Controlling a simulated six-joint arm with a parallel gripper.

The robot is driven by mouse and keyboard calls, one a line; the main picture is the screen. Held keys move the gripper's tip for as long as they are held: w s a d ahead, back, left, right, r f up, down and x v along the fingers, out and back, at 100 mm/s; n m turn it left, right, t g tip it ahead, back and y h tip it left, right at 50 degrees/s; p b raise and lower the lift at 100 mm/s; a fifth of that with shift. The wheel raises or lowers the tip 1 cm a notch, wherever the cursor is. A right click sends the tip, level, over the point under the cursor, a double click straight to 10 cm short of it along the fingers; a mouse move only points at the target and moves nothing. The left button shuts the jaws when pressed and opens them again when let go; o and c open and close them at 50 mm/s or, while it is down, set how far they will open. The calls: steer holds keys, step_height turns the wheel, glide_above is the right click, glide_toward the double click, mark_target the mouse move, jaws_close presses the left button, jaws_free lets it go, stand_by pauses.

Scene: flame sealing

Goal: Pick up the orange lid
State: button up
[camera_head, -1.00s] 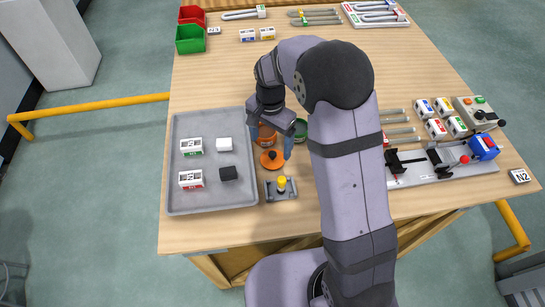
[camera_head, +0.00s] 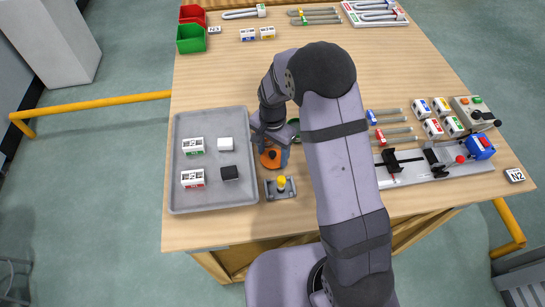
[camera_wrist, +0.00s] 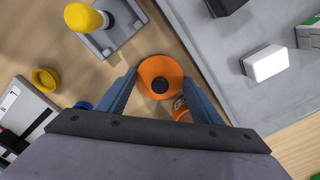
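The orange lid (camera_head: 270,160) with a dark round knob lies on the wooden table just right of the grey tray. It also shows in the wrist view (camera_wrist: 152,69), where its knob is between the two blue fingers. My gripper (camera_wrist: 160,78) is open, with one fingertip on either side of the lid. In the head view my gripper (camera_head: 271,148) is over the lid and partly covers it. Whether the fingers touch the lid I cannot tell. An orange jar (camera_wrist: 181,108) shows partly beside the right finger and is mostly hidden.
The grey tray (camera_head: 215,198) with small blocks stands close on the left. A grey fixture with a yellow peg (camera_head: 281,183) is just in front of the lid. A green round container (camera_head: 293,124) is behind. The table's far middle is clear.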

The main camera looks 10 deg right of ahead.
mark_target(273, 153)
steer(key=shift+r, duration=0.1)
step_height(273, 153, up, 9)
steer(key=b, duration=0.2)
steer(key=shift+r+b, duration=0.15)
steer(key=shift+b, duration=0.25)
steer(key=w+a+r+p, duration=0.1)
steer(key=w+r+p, duration=0.1)
steer(key=w+p, duration=0.6)
steer(key=shift+w, duration=0.35)
stand_by(0.3)
